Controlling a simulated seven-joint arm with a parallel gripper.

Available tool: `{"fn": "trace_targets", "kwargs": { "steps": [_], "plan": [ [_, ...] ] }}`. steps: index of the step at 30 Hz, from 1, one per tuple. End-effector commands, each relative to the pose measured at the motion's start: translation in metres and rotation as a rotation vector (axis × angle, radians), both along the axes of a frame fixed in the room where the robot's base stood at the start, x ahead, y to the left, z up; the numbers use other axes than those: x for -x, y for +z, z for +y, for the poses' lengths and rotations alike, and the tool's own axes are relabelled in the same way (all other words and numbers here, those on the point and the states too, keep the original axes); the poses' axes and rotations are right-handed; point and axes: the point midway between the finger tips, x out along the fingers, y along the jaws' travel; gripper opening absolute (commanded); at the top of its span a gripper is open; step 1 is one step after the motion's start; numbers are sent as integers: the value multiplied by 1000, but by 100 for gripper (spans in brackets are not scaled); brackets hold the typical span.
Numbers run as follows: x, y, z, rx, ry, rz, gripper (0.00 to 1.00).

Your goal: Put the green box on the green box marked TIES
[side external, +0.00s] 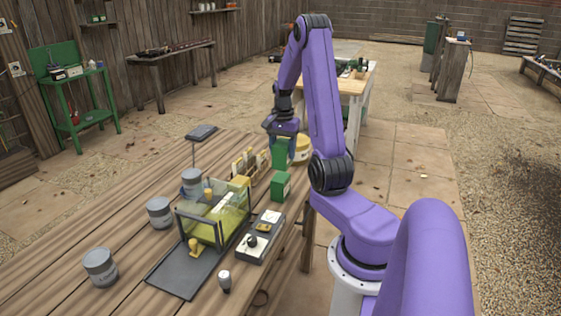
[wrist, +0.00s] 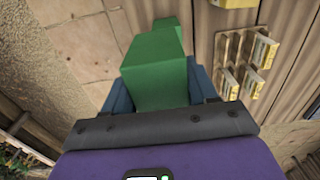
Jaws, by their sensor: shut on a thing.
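My gripper (side external: 281,127) is shut on a green box (side external: 279,155) and holds it above the wooden table. In the wrist view the held box (wrist: 155,75) fills the space between the blue fingers of my gripper (wrist: 160,88). A second green box (side external: 281,187) stands on the table near its right edge, below and slightly nearer the camera than the held one. Part of a green box (wrist: 167,32) shows past the held box in the wrist view. The TIES lettering is not readable in either view. Whether the two boxes touch is hard to tell.
A wooden rack of packets (side external: 250,166) is to the left.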

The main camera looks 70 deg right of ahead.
Motion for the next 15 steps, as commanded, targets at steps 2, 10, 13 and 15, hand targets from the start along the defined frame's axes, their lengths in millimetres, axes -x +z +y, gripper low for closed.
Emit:
{"fn": "trace_targets", "kwargs": {
  "steps": [2, 10, 13, 15],
  "plan": [
    [-5, -9, -5, -2, 1, 2, 24],
    [-13, -23, -13, -1, 0, 1, 24],
    [-13, -37, -14, -4, 0, 3, 24],
    [-13, -46, -14, -3, -1, 2, 24]
  ]
}}
